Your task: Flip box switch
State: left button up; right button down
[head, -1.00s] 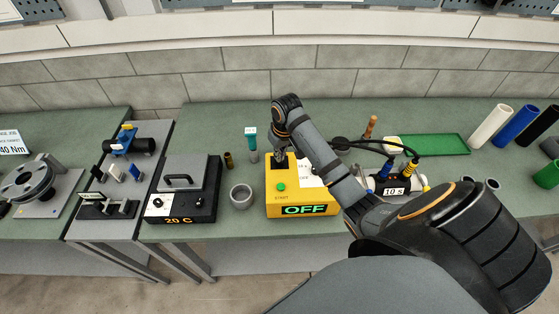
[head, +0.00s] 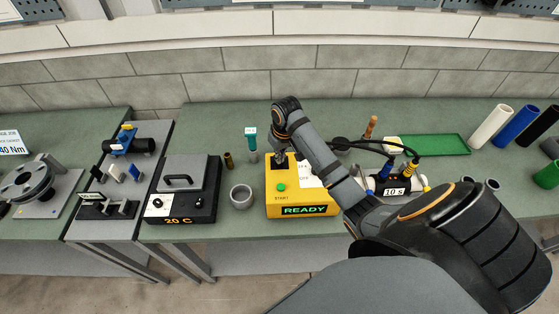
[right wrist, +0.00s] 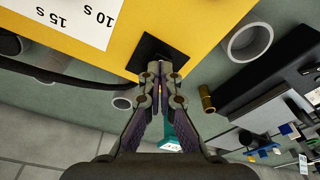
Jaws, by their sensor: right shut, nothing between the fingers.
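The yellow box (head: 308,201) stands on the green bench, and its front display (head: 304,210) reads READY. A green start button (head: 281,187) sits on its top. My right gripper (head: 280,158) is at the box's back left corner. In the right wrist view the shut, empty fingertips (right wrist: 162,66) are at the black switch plate (right wrist: 152,52) on the yellow box top (right wrist: 185,25). The switch lever itself is hidden behind the fingers, so I cannot tell whether they touch it. My left gripper is not in view.
Left of the box are a grey cup (head: 241,196), a teal-handled tool (head: 251,139) and a black unit (head: 184,195) reading 20 C. A green tray (head: 432,145) lies behind.

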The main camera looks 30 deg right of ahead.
notch_tip(320, 180, up, 2)
jog(key=shift+r+p, duration=0.1)
jog(key=shift+p, duration=0.35)
jog(key=shift+r, duration=2.2)
jog(key=shift+s+f, duration=0.1)
